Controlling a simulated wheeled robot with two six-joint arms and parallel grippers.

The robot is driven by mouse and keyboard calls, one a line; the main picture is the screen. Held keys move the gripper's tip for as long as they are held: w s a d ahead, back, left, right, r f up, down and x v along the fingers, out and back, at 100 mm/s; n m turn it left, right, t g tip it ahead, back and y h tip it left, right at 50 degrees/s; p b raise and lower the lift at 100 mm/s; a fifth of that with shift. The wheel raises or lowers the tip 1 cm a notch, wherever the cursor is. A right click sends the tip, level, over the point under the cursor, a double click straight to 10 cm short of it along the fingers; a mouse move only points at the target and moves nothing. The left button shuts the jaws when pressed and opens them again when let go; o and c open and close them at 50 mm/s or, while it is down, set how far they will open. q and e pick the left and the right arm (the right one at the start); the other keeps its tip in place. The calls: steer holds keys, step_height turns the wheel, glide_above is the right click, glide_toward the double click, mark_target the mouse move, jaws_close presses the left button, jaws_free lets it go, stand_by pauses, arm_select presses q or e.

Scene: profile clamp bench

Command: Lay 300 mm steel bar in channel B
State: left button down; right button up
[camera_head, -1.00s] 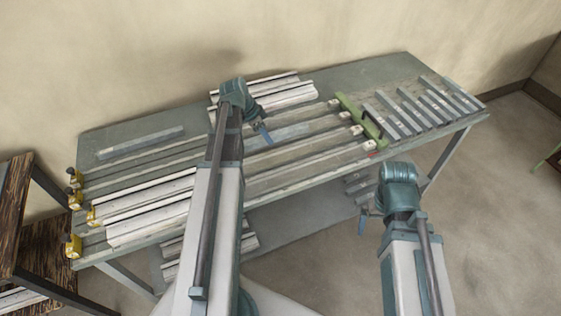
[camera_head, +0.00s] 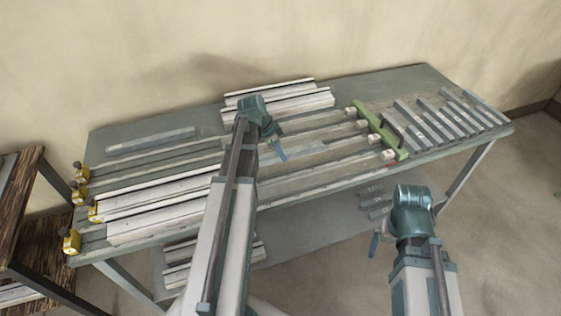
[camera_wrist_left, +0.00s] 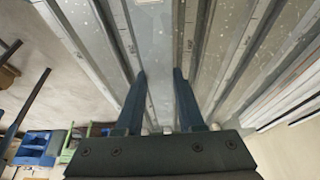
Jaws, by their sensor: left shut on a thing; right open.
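My left gripper (camera_head: 277,150) is over the middle of the bench and shut on a flat grey steel bar. In the left wrist view the bar (camera_wrist_left: 155,50) runs away from between the two blue fingers (camera_wrist_left: 160,80), lengthwise along the channels beside it. In the head view the arm hides much of the bar, and I cannot tell whether it touches the bench. Long parallel channels (camera_head: 320,158) run across the bench; I cannot read which is B. My right gripper (camera_head: 377,243) is open and empty, in front of the bench.
Several grey bars (camera_head: 430,120) lie at the bench's right end, beside a green crosspiece (camera_head: 385,135) with a dark handle. Yellow clamps (camera_head: 72,240) line the left end. Another bar (camera_head: 150,141) lies at the back left. Pale profiles (camera_head: 280,104) lie at the back.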

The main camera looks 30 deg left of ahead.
mark_target(284, 166)
arm_select(q)
step_height(284, 166, down, 4)
steer(key=b, duration=0.3)
steer(key=shift+r, duration=0.2)
steer(key=shift+f+b, duration=0.2)
steer(key=shift+b, duration=0.1)
steer(key=shift+s+f, duration=0.1)
steer(key=shift+f, duration=0.05)
